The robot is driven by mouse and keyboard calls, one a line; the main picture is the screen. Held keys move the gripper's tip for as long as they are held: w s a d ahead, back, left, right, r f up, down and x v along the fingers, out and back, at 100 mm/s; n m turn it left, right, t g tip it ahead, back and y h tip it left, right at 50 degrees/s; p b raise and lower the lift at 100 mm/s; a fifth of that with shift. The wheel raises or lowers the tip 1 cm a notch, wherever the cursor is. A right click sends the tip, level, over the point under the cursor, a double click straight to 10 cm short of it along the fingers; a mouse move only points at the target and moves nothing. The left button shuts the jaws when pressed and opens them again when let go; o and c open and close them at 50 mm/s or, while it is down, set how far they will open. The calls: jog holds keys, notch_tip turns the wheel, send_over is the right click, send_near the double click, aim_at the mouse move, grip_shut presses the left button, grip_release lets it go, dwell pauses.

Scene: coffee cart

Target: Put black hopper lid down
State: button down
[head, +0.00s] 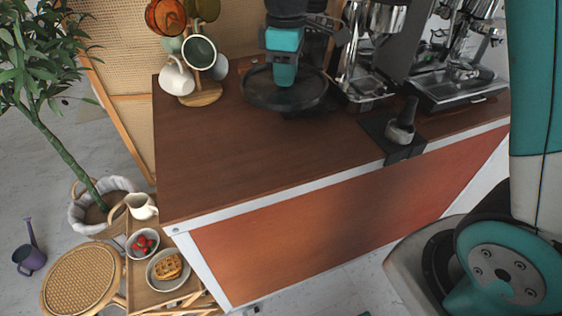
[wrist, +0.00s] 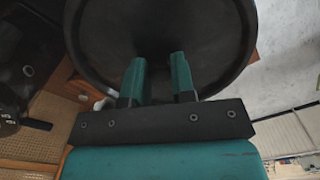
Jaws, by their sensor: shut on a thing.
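The black hopper lid (head: 262,97) is a wide dark disc in the head view, above the back part of the brown counter. My teal gripper (head: 285,82) comes down over it from above and is shut on it. In the wrist view the lid (wrist: 215,45) fills the upper middle, and the gripper's two teal fingers (wrist: 160,75) point at its centre, close together. The part they grip is mostly hidden between them. I cannot tell whether the lid touches the counter.
A mug tree with several mugs (head: 200,52) stands left of the lid. An espresso machine (head: 440,85) is at the right, with a tamper (head: 402,130) on a dark mat (head: 390,148). The front left of the counter (head: 215,165) is clear.

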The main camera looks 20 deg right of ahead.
aim_at(283, 152)
jog(key=shift+s+a+r+n, duration=0.15)
jog(key=shift+r+n, duration=0.2)
jog(key=shift+r, duration=0.05)
jog(key=shift+s+a+r+n, duration=0.1)
jog(key=shift+a+r+n, duration=0.05)
jog(key=shift+r+n, duration=0.25)
jog(key=shift+s+a+r+n, duration=0.1)
jog(key=shift+s+r+n, duration=0.05)
jog(key=shift+n, duration=0.1)
notch_tip(283, 152, down, 19)
jog(key=shift+s+f+p, duration=0.1)
jog(key=shift+p, duration=0.45)
jog(key=c, duration=0.9)
grip_release()
jog(key=shift+c, duration=0.2)
